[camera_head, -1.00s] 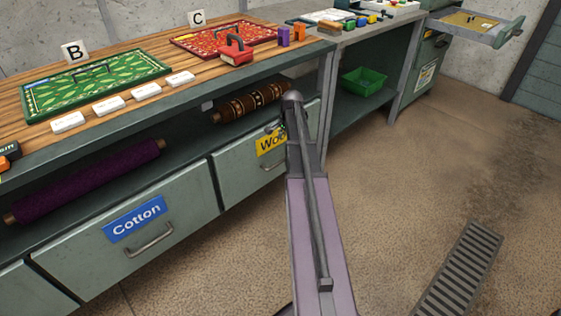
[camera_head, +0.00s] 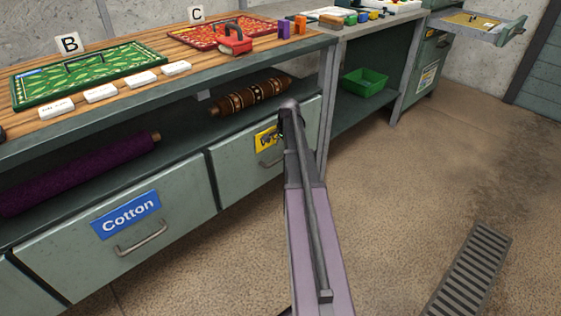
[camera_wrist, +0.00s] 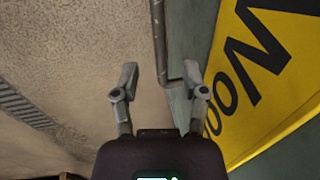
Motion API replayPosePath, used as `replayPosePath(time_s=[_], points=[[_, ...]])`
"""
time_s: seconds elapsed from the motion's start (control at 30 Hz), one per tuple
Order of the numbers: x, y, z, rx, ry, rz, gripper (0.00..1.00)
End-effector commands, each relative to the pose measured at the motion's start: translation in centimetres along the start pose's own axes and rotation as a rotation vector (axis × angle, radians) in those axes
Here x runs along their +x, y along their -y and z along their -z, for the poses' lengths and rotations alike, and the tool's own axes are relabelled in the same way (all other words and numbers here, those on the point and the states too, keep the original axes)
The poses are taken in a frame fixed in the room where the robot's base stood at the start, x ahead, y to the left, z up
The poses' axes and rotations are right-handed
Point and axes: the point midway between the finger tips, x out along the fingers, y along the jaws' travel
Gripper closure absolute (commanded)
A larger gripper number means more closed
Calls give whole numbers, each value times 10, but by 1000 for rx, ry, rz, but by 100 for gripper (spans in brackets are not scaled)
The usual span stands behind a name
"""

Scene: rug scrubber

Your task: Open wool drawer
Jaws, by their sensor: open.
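The wool drawer (camera_head: 235,168) is a grey-green front under the bench, right of the cotton drawer, and looks shut. Its yellow label (camera_head: 264,141) is partly covered by my arm; in the wrist view the large yellow label (camera_wrist: 275,75) fills the right side. The drawer's grey metal handle (camera_wrist: 160,42) shows in the wrist view as a bar with a bent end. My gripper (camera_wrist: 158,82) is open, with a finger on either side of the handle's line. I cannot tell whether either finger touches it. In the head view my arm hides most of the gripper.
The cotton drawer (camera_head: 70,240) with a blue label and handle is to the left. Rolls of purple (camera_head: 75,175) and brown (camera_head: 250,97) fabric lie on the shelf above. A green bin (camera_head: 366,82) sits further right. A floor grate (camera_head: 468,272) lies right; open floor surrounds it.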

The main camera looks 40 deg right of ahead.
Motion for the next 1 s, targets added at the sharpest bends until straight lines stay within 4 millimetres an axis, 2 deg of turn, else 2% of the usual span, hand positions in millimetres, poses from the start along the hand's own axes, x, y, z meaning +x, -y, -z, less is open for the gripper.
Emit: replayPosePath(time_s=[0.03,0.6,1.0], points=[[8,0,0,0,0,0,43],[50,0,0,0,0,0,43],[62,0,0,0,0,0,43]])
